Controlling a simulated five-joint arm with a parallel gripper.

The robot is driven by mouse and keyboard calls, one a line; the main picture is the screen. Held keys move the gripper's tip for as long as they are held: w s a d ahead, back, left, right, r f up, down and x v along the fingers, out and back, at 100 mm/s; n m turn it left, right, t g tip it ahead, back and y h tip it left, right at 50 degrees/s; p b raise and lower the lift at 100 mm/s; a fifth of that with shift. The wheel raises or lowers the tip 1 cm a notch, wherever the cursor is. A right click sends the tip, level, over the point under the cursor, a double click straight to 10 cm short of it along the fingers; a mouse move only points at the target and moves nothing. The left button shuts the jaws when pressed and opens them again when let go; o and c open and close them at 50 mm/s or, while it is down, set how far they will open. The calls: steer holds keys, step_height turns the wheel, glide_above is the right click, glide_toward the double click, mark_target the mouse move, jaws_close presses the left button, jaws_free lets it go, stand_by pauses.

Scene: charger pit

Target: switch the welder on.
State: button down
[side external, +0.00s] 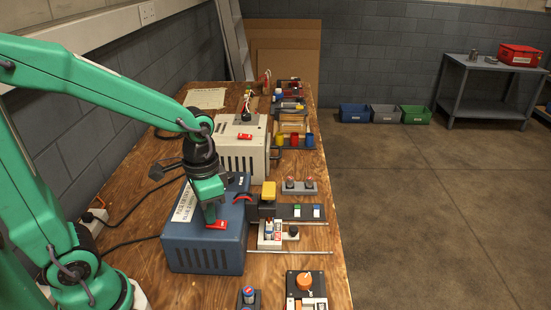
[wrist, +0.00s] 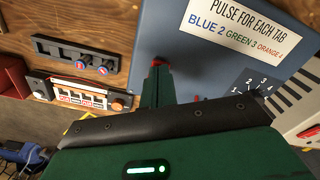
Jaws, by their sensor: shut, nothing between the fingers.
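A blue box (side external: 205,258) stands on the wooden bench; I take it to be the welder. Its white label (wrist: 245,25) reads "PULSE FOR EACH TAB, BLUE 2, GREEN 3, ORANGE 4". Beside the label is a numbered dial (wrist: 262,88). A red rocker switch (side external: 217,225) sits on the box's top near its front edge. My gripper (side external: 210,217) is shut and empty, pointing down at this switch. In the wrist view, red (wrist: 160,62) shows at the fingertips. The fingers hide most of the switch, so contact and its position cannot be told.
A cream box (side external: 240,155) with its own red switch (side external: 245,137) stands behind. An orange knob (side external: 304,280) is on a dark panel in front. Cables run along the left.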

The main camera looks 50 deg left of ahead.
steer(key=shift+f, duration=0.3)
steer(key=shift+r, duration=0.15)
stand_by(0.3)
steer(key=shift+r, duration=3.4)
steer(key=s+a+r+n+t, duration=0.1)
steer(key=s+r+n+t, duration=0.2)
steer(key=s+r+t, duration=0.1)
steer(key=shift+a+r+t, duration=0.15)
steer(key=shift+a+t, duration=0.15)
steer(key=shift+t, duration=0.5)
